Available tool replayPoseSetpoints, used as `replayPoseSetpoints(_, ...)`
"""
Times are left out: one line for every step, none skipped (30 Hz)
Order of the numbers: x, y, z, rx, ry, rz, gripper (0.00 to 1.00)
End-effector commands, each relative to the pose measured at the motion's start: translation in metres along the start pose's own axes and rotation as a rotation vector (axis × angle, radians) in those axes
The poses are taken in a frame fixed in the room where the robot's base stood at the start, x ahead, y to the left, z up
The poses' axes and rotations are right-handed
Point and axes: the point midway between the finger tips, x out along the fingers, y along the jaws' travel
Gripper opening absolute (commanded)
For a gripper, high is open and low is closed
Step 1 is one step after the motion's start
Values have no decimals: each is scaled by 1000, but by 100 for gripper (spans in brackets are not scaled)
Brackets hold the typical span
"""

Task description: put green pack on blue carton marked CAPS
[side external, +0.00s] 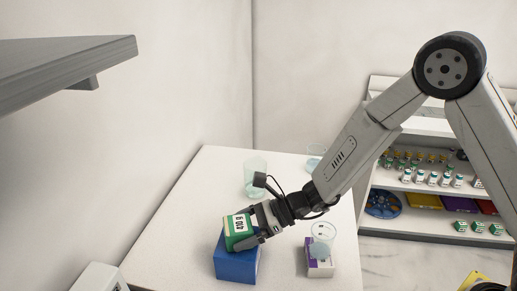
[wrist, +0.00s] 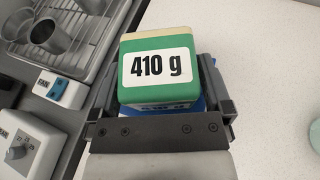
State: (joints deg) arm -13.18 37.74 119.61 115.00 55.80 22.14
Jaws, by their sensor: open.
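The green pack (side external: 238,228) with a white label sits on top of the blue carton (side external: 236,264) and looks slightly tilted in the side view. In the wrist view the pack (wrist: 158,70) reads "410 g" and has a cream top edge. Only a little blue of the carton (wrist: 211,98) shows beside and under it there. No CAPS marking is visible. My gripper (side external: 255,230) is open, with its fingers on either side of the pack. Whether the fingers touch the pack cannot be told.
A purple and white box (side external: 320,266) with a clear cup (side external: 323,238) on it stands close to the right. A clear glass (side external: 255,180) stands behind.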

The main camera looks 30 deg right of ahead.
Motion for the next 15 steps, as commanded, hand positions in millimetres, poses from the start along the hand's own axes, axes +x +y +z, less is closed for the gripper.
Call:
replayPoseSetpoints(-6,-1,0,1,-1,-3,100)
replayPoseSetpoints(-10,-1,0,1,-2,-4,100)
replayPoseSetpoints(-15,-1,1,1,-2,-3,100)
replayPoseSetpoints(-19,-1,0,1,-1,-3,100)
replayPoseSetpoints(-23,-1,0,2,-1,-4,100)
replayPoseSetpoints(-30,-1,1,1,-2,-5,100)
replayPoseSetpoints(-34,-1,0,1,-1,-4,100)
replayPoseSetpoints(-40,-1,0,1,-1,-5,100)
replayPoseSetpoints(-46,-1,1,0,-2,-4,100)
replayPoseSetpoints(-52,-1,0,1,-2,-4,100)
replayPoseSetpoints(-57,-1,0,2,-2,-5,100)
replayPoseSetpoints(-64,-1,0,0,-2,-4,100)
replayPoseSetpoints(-69,-2,0,2,-2,-5,100)
replayPoseSetpoints(-73,-1,0,2,-1,-4,100)
replayPoseSetpoints(-80,-1,0,2,-2,-5,100)
